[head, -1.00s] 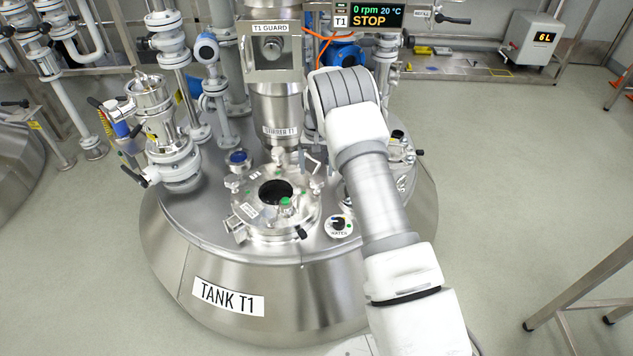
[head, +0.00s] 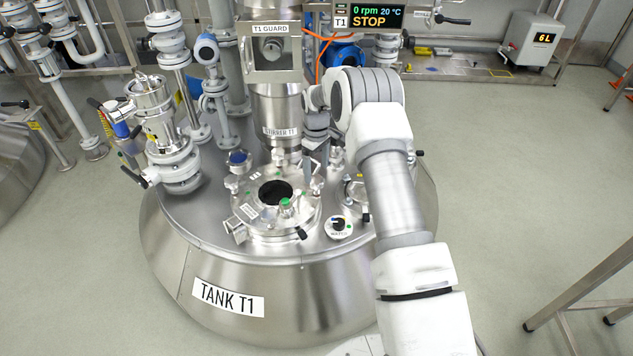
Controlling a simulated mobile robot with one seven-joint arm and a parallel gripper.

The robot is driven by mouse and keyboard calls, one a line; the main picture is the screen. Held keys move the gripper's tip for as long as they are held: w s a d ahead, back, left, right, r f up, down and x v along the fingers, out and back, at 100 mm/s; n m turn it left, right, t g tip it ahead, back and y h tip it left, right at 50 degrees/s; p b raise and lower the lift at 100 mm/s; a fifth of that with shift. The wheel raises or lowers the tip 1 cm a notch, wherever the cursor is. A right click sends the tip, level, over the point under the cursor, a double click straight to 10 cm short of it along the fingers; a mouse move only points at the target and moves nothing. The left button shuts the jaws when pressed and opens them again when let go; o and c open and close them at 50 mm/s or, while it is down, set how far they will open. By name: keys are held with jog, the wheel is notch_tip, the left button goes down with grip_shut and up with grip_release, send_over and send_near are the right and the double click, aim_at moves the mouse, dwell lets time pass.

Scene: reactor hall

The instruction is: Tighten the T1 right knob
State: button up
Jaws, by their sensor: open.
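Tank T1 (head: 175,268) is a wide steel vessel with a round hatch (head: 248,222) on its top. A small metal knob (head: 317,187) stands at the hatch's right rim; I take it as the T1 right knob. A black-ended fitting (head: 302,233) sits at the hatch's front right. My gripper (head: 311,168) points down just behind and above the right rim. It is open, seen small and partly mixed with the fittings behind it. I see nothing held. Whether a finger touches the knob cannot be told.
The stirrer column (head: 279,105) rises close behind the hatch, left of my gripper. The display (head: 368,16) reads 0 rpm, STOP.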

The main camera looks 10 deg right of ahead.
aim_at(316, 180)
jog(key=n, duration=0.7)
jog(key=shift+n, duration=0.4)
notch_tip(316, 180, down, 6)
jog(key=b, duration=0.3)
